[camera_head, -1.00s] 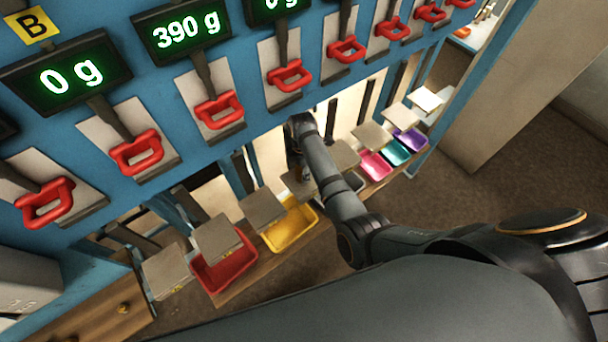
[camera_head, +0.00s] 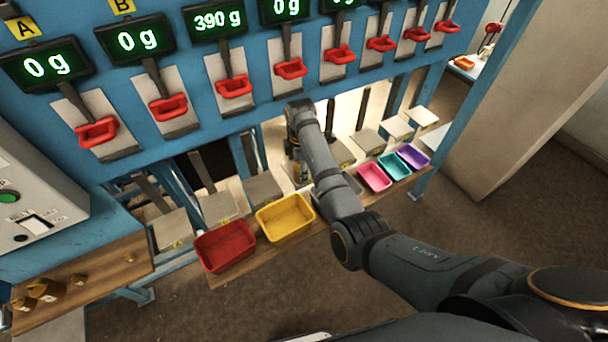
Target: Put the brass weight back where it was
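Several brass weights (camera_head: 48,290) stand in a row on a wooden ledge at the lower left, with a wider gap before the small one at the right end (camera_head: 128,257). My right arm comes in from the right and reaches under the blue panel. Its gripper (camera_head: 298,172) points down among the scale pans. The fingers are small and partly hidden, with a brownish patch near them; I cannot tell whether they hold a weight. One display (camera_head: 214,19) reads 390 g; the other legible ones read 0 g. My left gripper is not in view.
Grey scale pans (camera_head: 220,207) line the panel's foot above coloured trays, including a red tray (camera_head: 225,246) and a yellow tray (camera_head: 286,217). Red handles (camera_head: 168,107) hang above. A grey control box (camera_head: 35,190) stands at left. Floor at the lower right is clear.

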